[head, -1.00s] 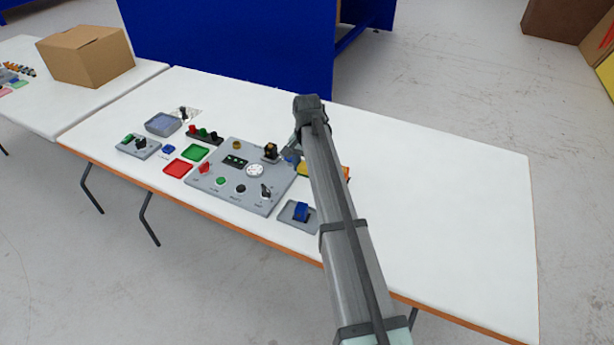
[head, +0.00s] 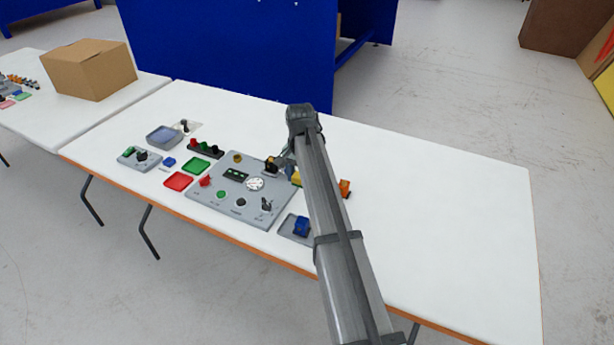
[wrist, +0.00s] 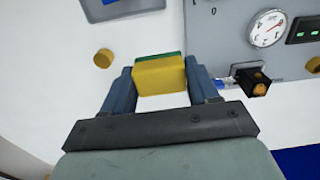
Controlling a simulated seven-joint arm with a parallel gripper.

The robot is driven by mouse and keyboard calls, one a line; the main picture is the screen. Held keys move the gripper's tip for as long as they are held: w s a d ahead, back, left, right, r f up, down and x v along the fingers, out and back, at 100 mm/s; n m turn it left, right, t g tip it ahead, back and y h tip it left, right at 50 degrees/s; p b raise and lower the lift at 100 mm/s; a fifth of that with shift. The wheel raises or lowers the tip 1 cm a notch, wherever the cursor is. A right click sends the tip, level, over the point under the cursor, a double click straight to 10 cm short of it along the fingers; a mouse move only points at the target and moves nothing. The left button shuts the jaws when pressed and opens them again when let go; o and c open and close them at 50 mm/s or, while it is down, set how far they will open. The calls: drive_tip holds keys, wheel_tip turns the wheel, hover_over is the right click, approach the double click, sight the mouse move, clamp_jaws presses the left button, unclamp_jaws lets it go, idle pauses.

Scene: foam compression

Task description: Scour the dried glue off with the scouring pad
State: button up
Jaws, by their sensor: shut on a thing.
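My gripper (wrist: 162,82) is shut on the scouring pad (wrist: 160,76), a yellow block with a green layer along its far edge, in the wrist view. In the head view my arm hides most of the gripper, and a bit of yellow pad (head: 297,179) shows at its left side. A small round amber spot (wrist: 103,58), which looks like the dried glue, lies on the white table left of the pad in the wrist view, apart from it. The pad's underside and its height above the table cannot be told.
A grey control panel (head: 226,203) with knobs and a gauge lies left of the arm. A grey tray (head: 287,234) with a blue item is at the panel's right corner. An orange object (head: 345,188) shows right of my arm. The white table (head: 440,215) is clear farther right.

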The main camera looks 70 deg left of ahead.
drive_tip(key=s+a+r+n, duration=0.1)
drive_tip(key=s+a+r, duration=0.15)
drive_tip(key=a, duration=0.25)
drive_tip(key=s+a+r, duration=0.1)
drive_tip(key=s+a, duration=0.2)
drive_tip(key=a, duration=0.2)
wheel_tip(320, 180, up, 2)
drive_tip(key=n, duration=1.7)
hover_over(269, 159)
drive_tip(key=shift+s+a+f, duration=0.15)
drive_tip(key=shift+f, duration=0.9)
drive_tip(key=shift+s+a+f, duration=0.15)
drive_tip(key=shift+f, duration=0.9)
drive_tip(key=shift+s+a+f, duration=0.15)
drive_tip(key=shift+f, duration=0.9)
drive_tip(key=shift+w+d+f, duration=0.25)
drive_tip(key=shift+f, duration=0.2)
drive_tip(key=shift+w+d+f, duration=0.25)
drive_tip(key=shift+f, duration=0.15)
drive_tip(key=shift+c, duration=0.4)
drive_tip(key=shift+w+d, duration=1)
drive_tip(key=shift+d, duration=0.05)
drive_tip(key=s+a, duration=0.3)
drive_tip(key=shift+a, duration=0.15)
wheel_tip(269, 159, up, 8)
